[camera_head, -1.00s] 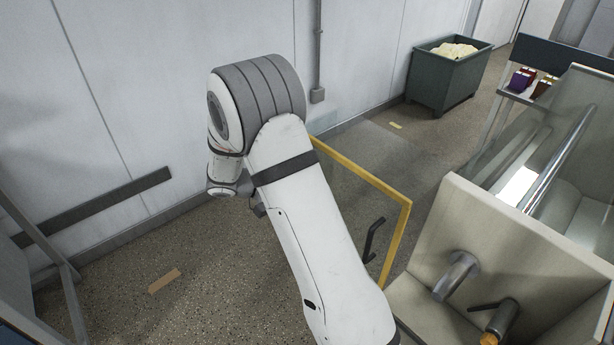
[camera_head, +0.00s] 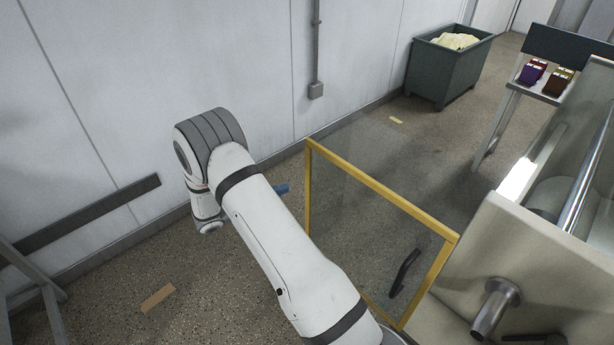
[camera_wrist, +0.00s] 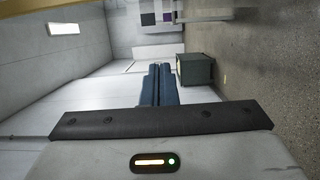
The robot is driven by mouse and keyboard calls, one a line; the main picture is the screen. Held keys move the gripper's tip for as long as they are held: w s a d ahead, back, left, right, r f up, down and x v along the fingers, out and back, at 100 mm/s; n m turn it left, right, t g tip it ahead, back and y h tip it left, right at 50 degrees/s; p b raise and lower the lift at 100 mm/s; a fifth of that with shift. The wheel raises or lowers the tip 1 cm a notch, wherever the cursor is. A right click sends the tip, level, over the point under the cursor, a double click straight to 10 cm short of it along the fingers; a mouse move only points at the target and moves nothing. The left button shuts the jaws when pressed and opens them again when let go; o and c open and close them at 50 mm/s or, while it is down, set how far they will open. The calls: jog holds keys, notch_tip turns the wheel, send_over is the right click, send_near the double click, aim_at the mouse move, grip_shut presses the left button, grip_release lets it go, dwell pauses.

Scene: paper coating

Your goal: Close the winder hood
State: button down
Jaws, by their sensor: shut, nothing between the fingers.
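The winder hood (camera_head: 382,187) is a clear panel in a yellow frame with a black handle (camera_head: 404,273) low on its right part. It stands open, swung out to the left of the pale machine. My gripper (camera_wrist: 159,70) is shut and empty, its two blue fingers side by side in the wrist view. In the head view a blue fingertip (camera_head: 282,188) shows just left of the hood's far-left frame post, apart from it in the picture. My arm hides the rest of the gripper. A yellowish bar crosses the top left of the wrist view; I cannot tell if it is the hood.
The pale machine (camera_head: 550,265) with a metal roller (camera_head: 592,175) stands at the right. A green bin (camera_head: 447,75) with pale material stands by the back wall. A small table (camera_head: 519,87) holds dark packages. A grey metal frame stands at the lower left.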

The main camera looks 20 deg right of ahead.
jog(key=s+d+p, duration=0.2)
jog(key=d+p, duration=0.1)
jog(key=d, duration=0.8)
jog(key=shift+s, duration=0.3)
jog(key=shift+d, duration=0.15)
